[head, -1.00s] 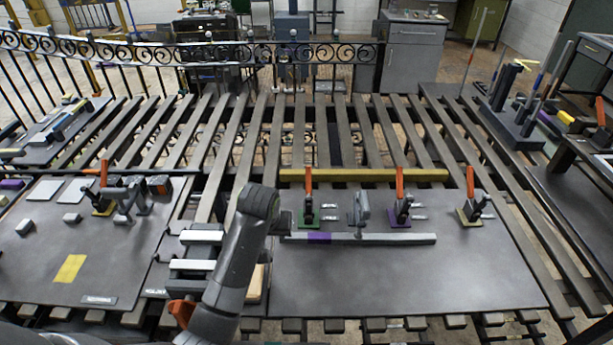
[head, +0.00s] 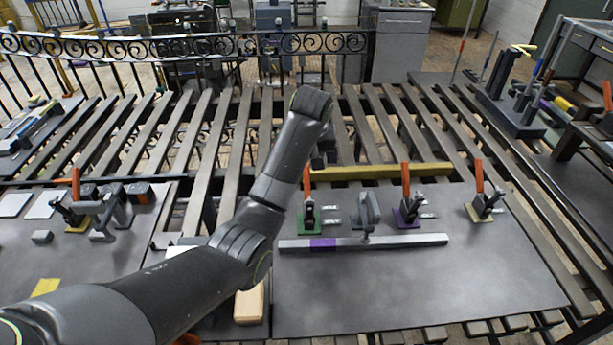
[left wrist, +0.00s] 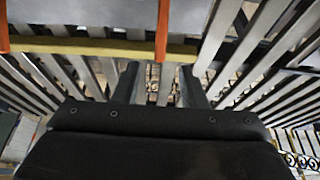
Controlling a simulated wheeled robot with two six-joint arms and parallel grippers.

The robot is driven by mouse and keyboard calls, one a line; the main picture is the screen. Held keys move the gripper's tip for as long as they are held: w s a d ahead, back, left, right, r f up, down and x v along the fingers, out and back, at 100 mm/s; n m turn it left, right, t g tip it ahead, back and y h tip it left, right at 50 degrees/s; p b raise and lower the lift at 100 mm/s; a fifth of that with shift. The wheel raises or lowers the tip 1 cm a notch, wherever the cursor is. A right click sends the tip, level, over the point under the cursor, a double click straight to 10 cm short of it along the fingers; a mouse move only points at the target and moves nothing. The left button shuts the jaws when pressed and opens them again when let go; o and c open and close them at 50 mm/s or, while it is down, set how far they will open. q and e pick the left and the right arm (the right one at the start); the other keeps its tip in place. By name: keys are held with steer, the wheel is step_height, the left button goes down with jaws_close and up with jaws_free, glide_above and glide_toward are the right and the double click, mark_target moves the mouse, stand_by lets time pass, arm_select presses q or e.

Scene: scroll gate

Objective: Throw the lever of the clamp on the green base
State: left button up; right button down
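The clamp on the green base (head: 309,225) stands on the dark plate, left of the other clamps. Its orange lever (head: 307,181) points up. In the left wrist view an orange lever (left wrist: 163,28), apparently this one, hangs in from the top, in line with the gap between the fingers. My left gripper (left wrist: 160,72) is open and empty. In the head view it points down just behind and right of the lever, mostly hidden by my wrist, apparently apart from it. My right gripper is not in view.
Clamps on a purple base (head: 407,222) and a yellow base (head: 480,213) stand to the right, levers up. A grey bar with a purple band (head: 400,240) lies in front. A yellow beam (head: 390,171) runs behind. The front of the plate (head: 420,290) is clear.

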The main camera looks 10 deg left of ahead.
mark_target(307, 175)
arm_select(q)
steer(key=x, duration=1.3)
steer(key=shift+a+p, duration=0.1)
steer(key=shift+p, duration=0.2)
jaws_close()
